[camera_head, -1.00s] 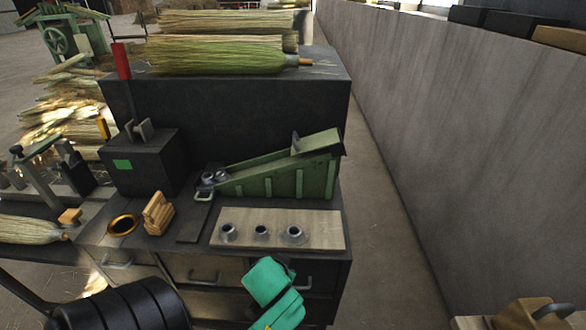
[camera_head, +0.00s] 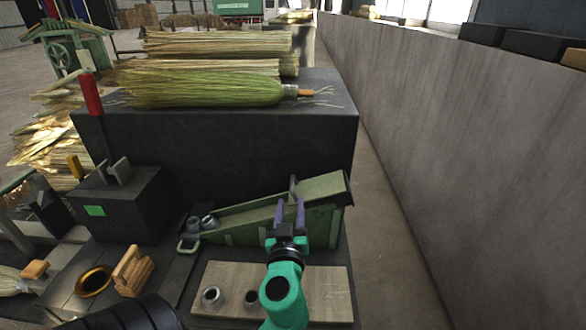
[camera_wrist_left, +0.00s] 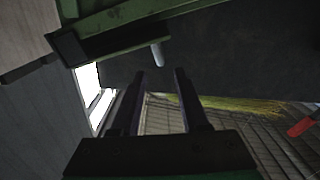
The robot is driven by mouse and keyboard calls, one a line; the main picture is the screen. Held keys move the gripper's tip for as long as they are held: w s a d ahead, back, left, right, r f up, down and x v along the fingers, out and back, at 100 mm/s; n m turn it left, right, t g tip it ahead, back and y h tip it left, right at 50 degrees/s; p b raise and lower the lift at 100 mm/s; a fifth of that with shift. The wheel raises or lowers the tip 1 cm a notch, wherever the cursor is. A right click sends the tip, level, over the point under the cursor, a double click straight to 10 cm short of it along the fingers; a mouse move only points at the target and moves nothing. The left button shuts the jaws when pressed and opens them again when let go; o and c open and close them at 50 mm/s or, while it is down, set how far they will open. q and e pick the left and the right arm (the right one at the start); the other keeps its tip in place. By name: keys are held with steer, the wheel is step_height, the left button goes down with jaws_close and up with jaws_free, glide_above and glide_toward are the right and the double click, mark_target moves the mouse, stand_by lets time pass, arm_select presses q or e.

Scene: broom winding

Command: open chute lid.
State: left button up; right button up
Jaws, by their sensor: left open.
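The green chute (camera_head: 238,222) slopes up to the right on the dark bench. Its raised right end carries a green lid-like panel (camera_head: 325,187), which looks down, with a small grey upright handle (camera_head: 293,183) at its left edge. My left gripper (camera_head: 291,203) has dark purple fingers, apart and empty, in front of the chute just below the handle. In the left wrist view, the open fingers (camera_wrist_left: 160,73) point toward a pale peg-like handle (camera_wrist_left: 158,54) under the green chute edge (camera_wrist_left: 130,15); a gap remains visible. My right gripper is not in view.
A wooden board (camera_head: 320,290) with metal cups lies in front of the chute. A black box (camera_head: 130,205) stands left of it. A green broom (camera_head: 205,90) lies on the dark block (camera_head: 230,140) behind. A grey wall (camera_head: 450,150) runs along the right.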

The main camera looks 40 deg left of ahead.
mark_target(293, 173)
arm_select(q)
steer(key=p+x, duration=0.4)
steer(key=x, duration=0.8)
steer(key=shift+w+a+r, duration=0.1)
steer(key=shift+a, duration=0.1)
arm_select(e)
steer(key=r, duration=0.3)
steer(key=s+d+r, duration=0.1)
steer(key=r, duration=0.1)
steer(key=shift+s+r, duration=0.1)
arm_select(q)
steer(key=shift+c, duration=0.3)
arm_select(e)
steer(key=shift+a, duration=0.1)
arm_select(q)
jaws_close()
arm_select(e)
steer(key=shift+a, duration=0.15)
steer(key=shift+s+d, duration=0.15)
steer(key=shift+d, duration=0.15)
